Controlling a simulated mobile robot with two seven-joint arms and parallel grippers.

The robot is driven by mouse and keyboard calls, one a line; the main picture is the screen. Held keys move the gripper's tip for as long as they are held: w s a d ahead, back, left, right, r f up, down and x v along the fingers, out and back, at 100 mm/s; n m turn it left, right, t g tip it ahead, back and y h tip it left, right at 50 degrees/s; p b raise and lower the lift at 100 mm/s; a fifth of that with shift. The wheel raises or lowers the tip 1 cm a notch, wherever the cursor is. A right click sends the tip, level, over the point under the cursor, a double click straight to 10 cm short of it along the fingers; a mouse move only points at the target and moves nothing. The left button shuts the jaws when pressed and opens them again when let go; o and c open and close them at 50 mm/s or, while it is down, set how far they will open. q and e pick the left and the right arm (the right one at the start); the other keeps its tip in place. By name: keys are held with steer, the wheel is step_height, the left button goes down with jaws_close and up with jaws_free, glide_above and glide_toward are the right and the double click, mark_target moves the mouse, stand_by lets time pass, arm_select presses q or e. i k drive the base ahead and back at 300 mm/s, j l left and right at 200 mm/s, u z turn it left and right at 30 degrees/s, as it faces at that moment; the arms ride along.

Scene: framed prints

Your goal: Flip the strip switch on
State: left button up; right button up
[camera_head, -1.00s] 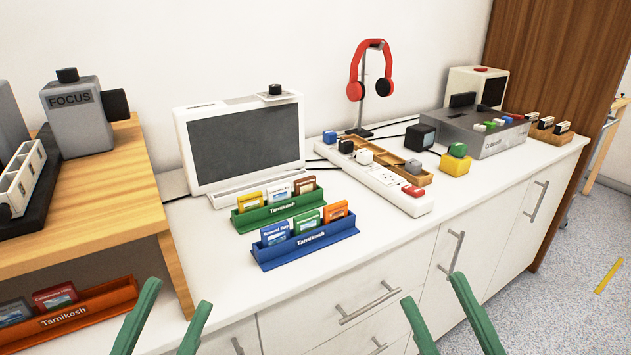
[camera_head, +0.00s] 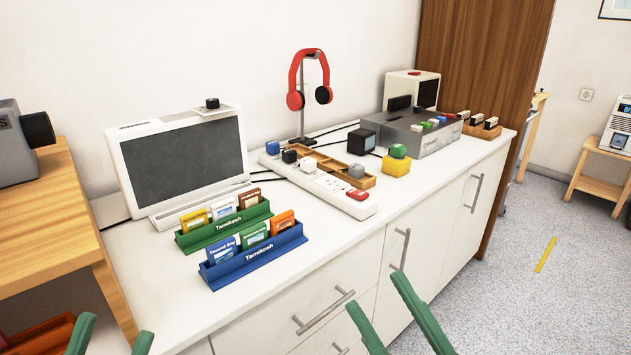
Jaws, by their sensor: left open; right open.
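The white power strip (camera_head: 325,183) lies on the white counter, running from back left to front right. Its red switch (camera_head: 358,195) is at the near right end; whether it is on or off is too small to tell. Blue, black and white plugs sit on the far half of the strip, and bare sockets show near the switch. My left gripper (camera_head: 112,338) is open and empty at the bottom left edge, its fingertips only partly in view. My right gripper (camera_head: 376,292) is open and empty, in front of the cabinet doors, below and apart from the strip.
A wooden tray (camera_head: 368,182) lies along the strip's back side. A blue card rack (camera_head: 283,242) and a green one (camera_head: 187,243) stand left of it, before a monitor (camera_head: 185,158). A yellow block (camera_head: 396,167) and grey box (camera_head: 430,136) stand right. Counter before the strip is clear.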

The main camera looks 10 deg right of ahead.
mark_target(354, 193)
steer(key=l+u, duration=0.3)
steer(key=l, duration=0.95)
steer(key=i+j, duration=0.15)
steer(key=i, duration=0.3)
